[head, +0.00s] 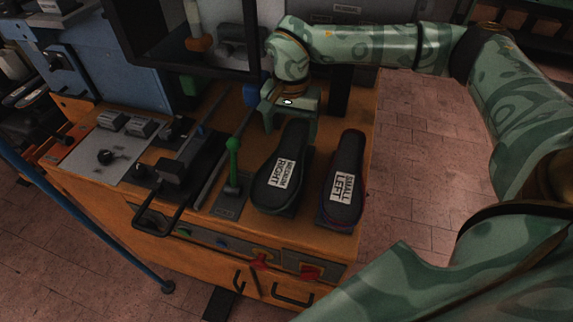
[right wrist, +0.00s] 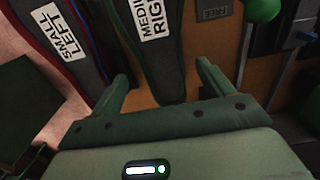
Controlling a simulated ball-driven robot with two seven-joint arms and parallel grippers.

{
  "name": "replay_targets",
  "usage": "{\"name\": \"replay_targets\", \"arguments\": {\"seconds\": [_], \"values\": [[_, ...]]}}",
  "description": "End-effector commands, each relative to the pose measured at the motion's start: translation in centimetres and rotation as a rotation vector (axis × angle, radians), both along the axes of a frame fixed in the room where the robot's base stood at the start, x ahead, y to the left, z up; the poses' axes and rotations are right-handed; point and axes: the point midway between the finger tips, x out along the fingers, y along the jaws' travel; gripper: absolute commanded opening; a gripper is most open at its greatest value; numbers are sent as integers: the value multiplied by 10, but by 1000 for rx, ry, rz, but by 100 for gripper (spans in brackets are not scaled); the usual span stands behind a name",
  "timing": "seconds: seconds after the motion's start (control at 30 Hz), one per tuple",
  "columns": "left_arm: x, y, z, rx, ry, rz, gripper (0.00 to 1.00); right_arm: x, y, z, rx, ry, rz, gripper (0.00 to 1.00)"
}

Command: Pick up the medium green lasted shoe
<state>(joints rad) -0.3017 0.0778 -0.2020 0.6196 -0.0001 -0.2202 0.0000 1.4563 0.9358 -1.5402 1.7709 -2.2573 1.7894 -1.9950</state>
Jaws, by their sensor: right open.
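The medium shoe (head: 268,192) is dark with a greenish edge. It lies sole up on the orange bench, with a white label reading MEDIUM RIGHT. Its narrow end points toward my right gripper (head: 290,125), which is open at the far end of the shoe. In the right wrist view, the two fingers of my right gripper (right wrist: 162,78) are apart, and the shoe (right wrist: 172,75) extends from between and beyond them. I cannot tell whether the fingers touch it. My left gripper is not in view.
A dark shoe with a reddish edge, labelled SMALL LEFT (head: 346,152), stands close to the right. A green-knobbed lever (head: 233,160) rises close to the left. A black frame (head: 200,75) stands behind on the left. Brick floor (head: 430,190) is open to the right.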

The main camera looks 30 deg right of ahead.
Motion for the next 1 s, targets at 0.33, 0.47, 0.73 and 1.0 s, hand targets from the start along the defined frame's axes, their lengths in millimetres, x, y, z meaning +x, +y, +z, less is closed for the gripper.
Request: {"name": "replay_targets", "arguments": {"seconds": [0.33,0.47,0.73,1.0], "values": [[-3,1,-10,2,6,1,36,0,1,-48,2,-1,1,80],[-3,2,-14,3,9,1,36,1,0,-60,2,1,0,80],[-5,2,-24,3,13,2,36,2,-1,-99,2,1,1,80],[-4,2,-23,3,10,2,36,2,-1,-97,3,-2,1,58]]}}
